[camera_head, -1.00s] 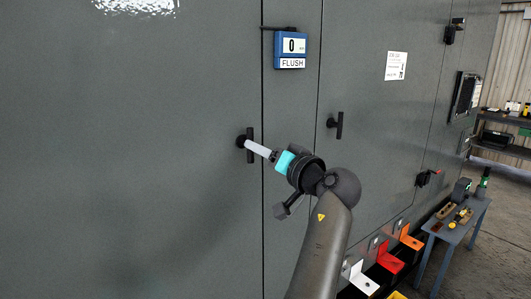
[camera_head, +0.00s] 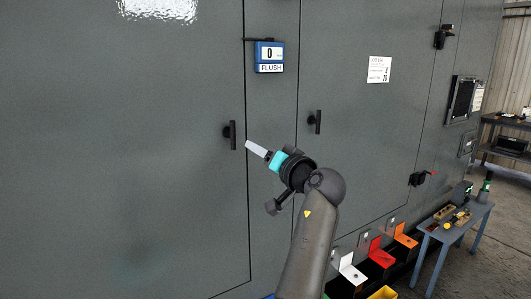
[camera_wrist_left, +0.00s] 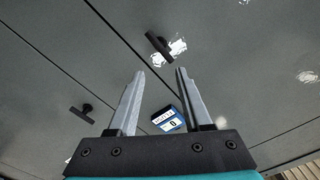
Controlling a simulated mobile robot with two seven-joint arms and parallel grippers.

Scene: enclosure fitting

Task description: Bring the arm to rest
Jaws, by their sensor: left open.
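My left gripper (camera_head: 250,145) is in front of the grey enclosure doors (camera_head: 130,170). In the left wrist view its two fingers (camera_wrist_left: 160,76) are apart with nothing between them. A black door handle (camera_head: 233,135) is just left of the fingertips in the head view, with a visible gap. A second black handle (camera_head: 316,122) is on the door to the right. Two black handles also show in the left wrist view, one beyond the fingertips (camera_wrist_left: 158,47) and one at the left (camera_wrist_left: 82,114). My right gripper is not in view.
A blue display reading 0 with a FLUSH label (camera_head: 269,57) hangs above. White (camera_head: 350,270), red (camera_head: 379,254) and orange (camera_head: 404,237) brackets stand low along the enclosure. A small blue-grey table (camera_head: 455,230) with tools stands at the right. Floor is open beyond it.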

